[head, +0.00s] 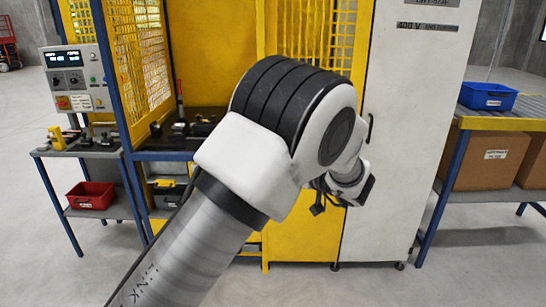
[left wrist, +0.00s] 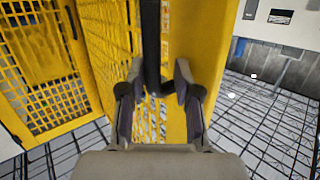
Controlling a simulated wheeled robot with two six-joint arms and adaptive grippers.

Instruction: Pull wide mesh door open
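A yellow mesh door (head: 310,28) with a solid lower panel (head: 296,232) stands beside the white cabinet in the head view, largely hidden by my left arm. In the left wrist view, its yellow frame (left wrist: 206,45) fills the middle. A black bar handle (left wrist: 151,40) runs down it and bends to the right at its lower end. My left gripper (left wrist: 158,88) has its fingers apart, one on each side of the handle's lower end, with gaps visible. Contact cannot be told. In the head view the left gripper (head: 325,198) is mostly hidden behind my wrist. My right gripper is out of view.
A second yellow mesh panel (head: 140,50) stands angled at the left. A control box (head: 76,80) is beside it. The white cabinet (head: 412,130) stands close on the right. A conveyor with a blue bin (head: 487,96) is farther right. The front floor is clear.

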